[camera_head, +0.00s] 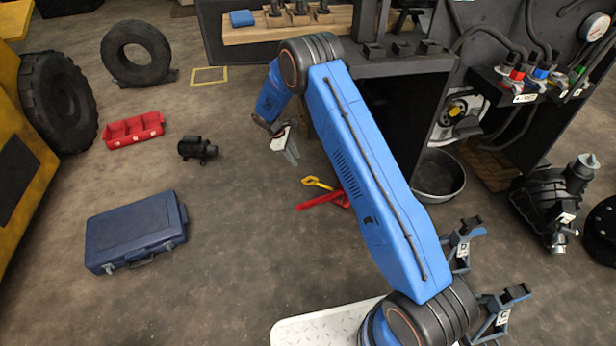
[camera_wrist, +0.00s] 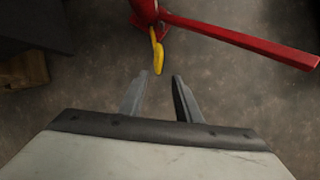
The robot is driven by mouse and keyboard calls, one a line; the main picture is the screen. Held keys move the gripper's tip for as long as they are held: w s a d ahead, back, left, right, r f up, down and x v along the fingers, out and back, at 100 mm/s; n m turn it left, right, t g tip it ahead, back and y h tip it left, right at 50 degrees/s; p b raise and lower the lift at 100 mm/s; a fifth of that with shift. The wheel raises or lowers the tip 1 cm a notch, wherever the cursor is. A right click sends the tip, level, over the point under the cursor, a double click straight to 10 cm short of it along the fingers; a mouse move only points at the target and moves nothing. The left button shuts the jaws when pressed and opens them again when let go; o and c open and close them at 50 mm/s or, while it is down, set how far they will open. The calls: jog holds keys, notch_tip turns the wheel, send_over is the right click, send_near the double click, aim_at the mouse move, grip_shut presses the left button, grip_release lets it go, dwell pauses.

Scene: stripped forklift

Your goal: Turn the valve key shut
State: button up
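A yellow handle-like piece, which looks like the valve key (camera_head: 317,183), is beside a red tool-like body (camera_head: 325,200) low near the floor. In the wrist view the yellow key (camera_wrist: 157,50) points down from the red body (camera_wrist: 146,10), its lower tip just above the gap between my fingertips. My gripper (camera_head: 292,155) is above and left of it in the head view. In the wrist view my gripper (camera_wrist: 160,77) is open and empty, its two fingers apart. I cannot tell the depth between fingertips and key. The key's upper end is partly hidden by the red body.
A red bar (camera_wrist: 245,42) slants to the right from the red body. A black workbench (camera_head: 400,66) stands right of my arm, with a round pan (camera_head: 438,190) beside it. A blue case (camera_head: 135,228) lies left. The floor between case and red body is clear.

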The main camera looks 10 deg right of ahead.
aim_at(309, 179)
jog(key=x, duration=1.6)
jog(key=shift+s+f, duration=0.1)
jog(key=shift+s, duration=0.05)
jog(key=shift+c, duration=0.4)
grip_shut()
